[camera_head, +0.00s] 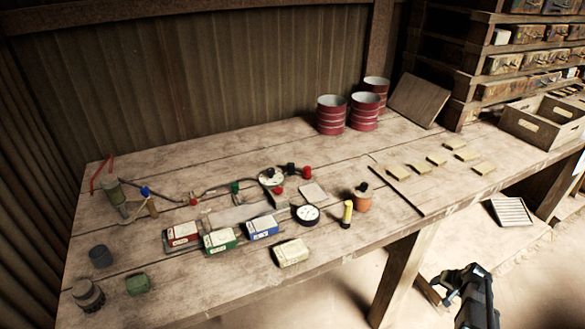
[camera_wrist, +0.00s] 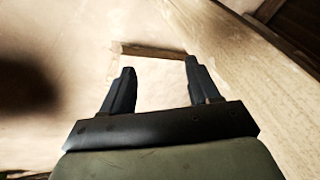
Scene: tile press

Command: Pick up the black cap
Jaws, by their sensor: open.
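Several dark pieces on the wooden bench could be the black cap, and I cannot tell which one it is. A ribbed dark cap-like piece (camera_head: 88,294) sits at the bench's front left corner. A smooth dark grey cylinder (camera_head: 100,256) stands just behind it. My gripper (camera_head: 458,278) is off the bench's front edge at lower right, far from these pieces. In the wrist view its two fingers (camera_wrist: 159,68) are apart with nothing between them.
The bench (camera_head: 170,150) holds red, green, blue and cream boxes (camera_head: 262,228), a round gauge (camera_head: 305,214), a yellow-topped tube (camera_head: 347,214) and a green block (camera_head: 137,284). Red cans (camera_head: 331,115) stand at the back. Tan tiles (camera_head: 437,159) and a wooden crate (camera_head: 545,122) are at right.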

